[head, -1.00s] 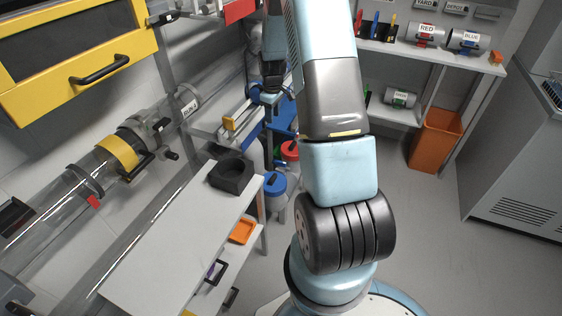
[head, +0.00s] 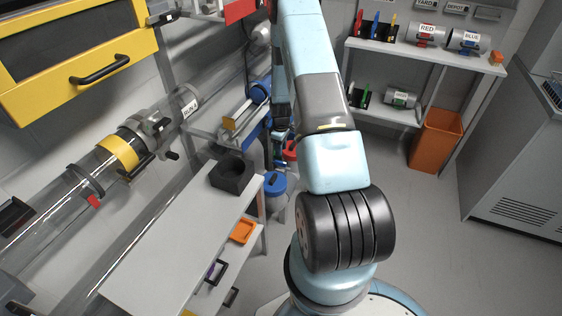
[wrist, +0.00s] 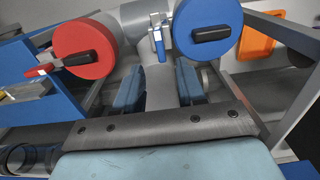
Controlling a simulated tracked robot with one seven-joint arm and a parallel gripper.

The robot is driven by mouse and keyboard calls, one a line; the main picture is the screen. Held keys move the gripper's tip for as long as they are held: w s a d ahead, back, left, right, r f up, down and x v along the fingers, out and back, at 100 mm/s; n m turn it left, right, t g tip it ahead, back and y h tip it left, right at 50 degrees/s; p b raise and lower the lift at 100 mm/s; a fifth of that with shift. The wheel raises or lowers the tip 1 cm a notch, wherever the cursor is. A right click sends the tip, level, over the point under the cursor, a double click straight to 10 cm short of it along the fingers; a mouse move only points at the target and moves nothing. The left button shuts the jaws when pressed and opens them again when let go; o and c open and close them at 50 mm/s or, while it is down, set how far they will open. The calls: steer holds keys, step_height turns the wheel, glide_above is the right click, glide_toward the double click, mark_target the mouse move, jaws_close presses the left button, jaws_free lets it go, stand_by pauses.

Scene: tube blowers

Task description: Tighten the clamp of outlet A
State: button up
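A grey branched pipe (wrist: 158,88) carries a red round cap (wrist: 85,50) on the left and a blue round cap (wrist: 208,28) on the right, each with a black handle. A small metal clamp with a blue lever (wrist: 158,42) sits between the caps. The blue cap (head: 272,183) and red cap (head: 290,150) also show in the head view. No letter A is legible, so I cannot tell which part is outlet A. My gripper (wrist: 159,87) is open, its dark blue fingers apart, with the pipe behind the gap. In the head view it is largely hidden by my arm.
A white bench (head: 165,230) with a black square holder (head: 232,175) stands left of the caps. A clear tube with a yellow band (head: 118,152) runs along the left wall. An orange bin (head: 435,140) and shelves (head: 425,55) are at the right. Floor right of my base is clear.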

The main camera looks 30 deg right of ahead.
mark_target(281, 162)
step_height(281, 162, down, 8)
steer(key=shift+f, duration=0.1)
stand_by(0.4)
steer(key=shift+c, duration=0.3)
jaws_close()
